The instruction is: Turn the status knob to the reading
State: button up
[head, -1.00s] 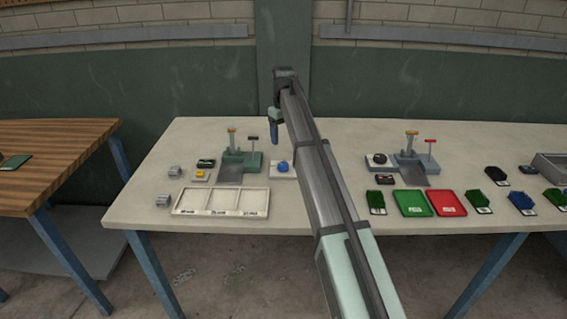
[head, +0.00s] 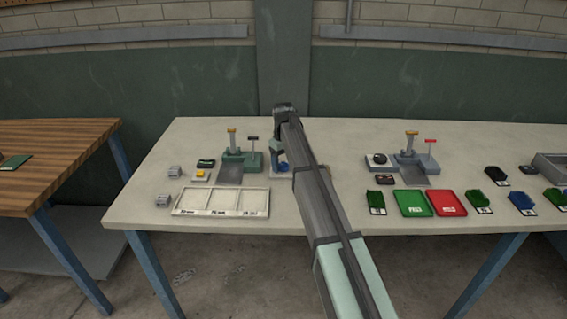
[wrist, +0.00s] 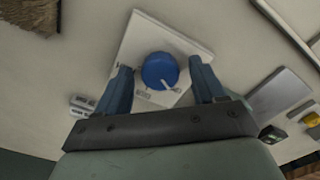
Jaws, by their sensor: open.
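The status knob (wrist: 160,70) is a round blue dial with a white pointer line, set on a white plate (wrist: 138,38) with small printed labels that are too small to read. In the wrist view the pointer aims down and to the right. My gripper (wrist: 162,78) is open, with one blue finger on each side of the knob and visible gaps between fingers and knob. In the head view my gripper (head: 278,160) is over the knob's plate (head: 280,176), and my arm hides most of it.
A green test stand (head: 242,160) with a grey ramp is just left of the knob. A white three-part tray (head: 222,201) lies in front of it. A second grey stand (head: 414,160), a green tray (head: 413,203) and a red tray (head: 446,203) are to the right.

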jog(key=c, duration=1.1)
jog(key=shift+o, duration=0.2)
jog(key=shift+m, duration=0.3)
jog(key=m, duration=1.1)
jog(key=shift+m, duration=0.3)
jog(key=o, duration=1.1)
jog(key=shift+c, duration=0.2)
